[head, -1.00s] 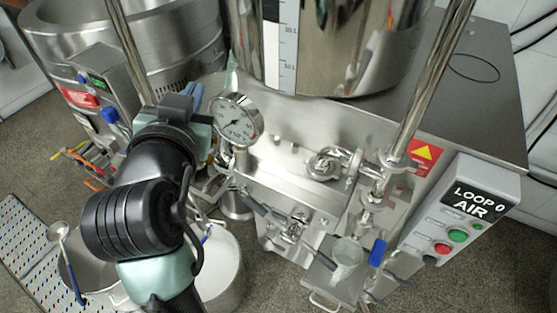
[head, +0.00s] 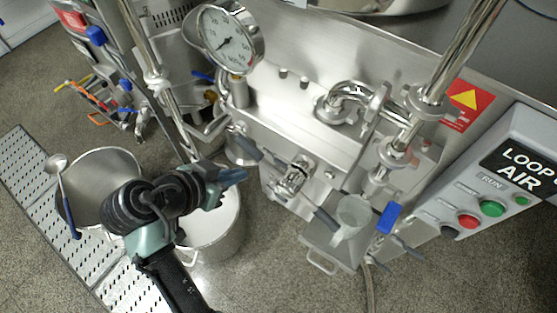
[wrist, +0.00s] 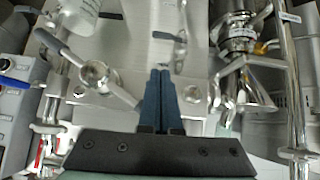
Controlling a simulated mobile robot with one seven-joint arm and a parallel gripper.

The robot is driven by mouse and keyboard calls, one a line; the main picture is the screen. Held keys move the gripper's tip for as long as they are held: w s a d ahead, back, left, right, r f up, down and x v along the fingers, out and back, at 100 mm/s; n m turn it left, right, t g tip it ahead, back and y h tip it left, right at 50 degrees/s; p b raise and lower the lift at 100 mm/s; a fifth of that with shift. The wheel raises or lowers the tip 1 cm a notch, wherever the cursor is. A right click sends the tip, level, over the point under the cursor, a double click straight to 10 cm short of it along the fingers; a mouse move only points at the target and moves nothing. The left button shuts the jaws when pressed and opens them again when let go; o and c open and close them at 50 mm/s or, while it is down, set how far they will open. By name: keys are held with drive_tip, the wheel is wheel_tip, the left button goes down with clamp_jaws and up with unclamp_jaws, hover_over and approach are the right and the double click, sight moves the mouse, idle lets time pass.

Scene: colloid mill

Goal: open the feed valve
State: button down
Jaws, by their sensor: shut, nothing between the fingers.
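My gripper (head: 236,176) is shut and empty, its blue fingers pointing right towards the machine. In the wrist view the closed fingers (wrist: 160,75) stand in front of the steel panel. A metal valve body or clamp (head: 293,180) with two dark grey handles sits low on the machine front, right of my gripper. It also shows left of the fingers in the wrist view (wrist: 98,76), apart from them. A blue-handled valve (head: 388,218) is on the right pipe. I cannot tell which is the feed valve; the small labels are unreadable.
A pressure gauge (head: 228,40) stands above my gripper. A white-filled pot (head: 213,222) is below it, and another pot (head: 100,180) with a ladle is at left. A clear jug (head: 351,216) stands on a small shelf. A control box (head: 500,175) is at right.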

sight(279, 164)
drive_tip(key=b+x, duration=0.4)
drive_tip(key=x, duration=1.5)
drive_tip(key=shift+w+f+b, duration=0.1)
drive_tip(key=shift+f+b, duration=0.05)
drive_tip(key=shift+b, duration=0.15)
drive_tip(key=shift+d+f, duration=0.1)
drive_tip(key=shift+b, duration=0.4)
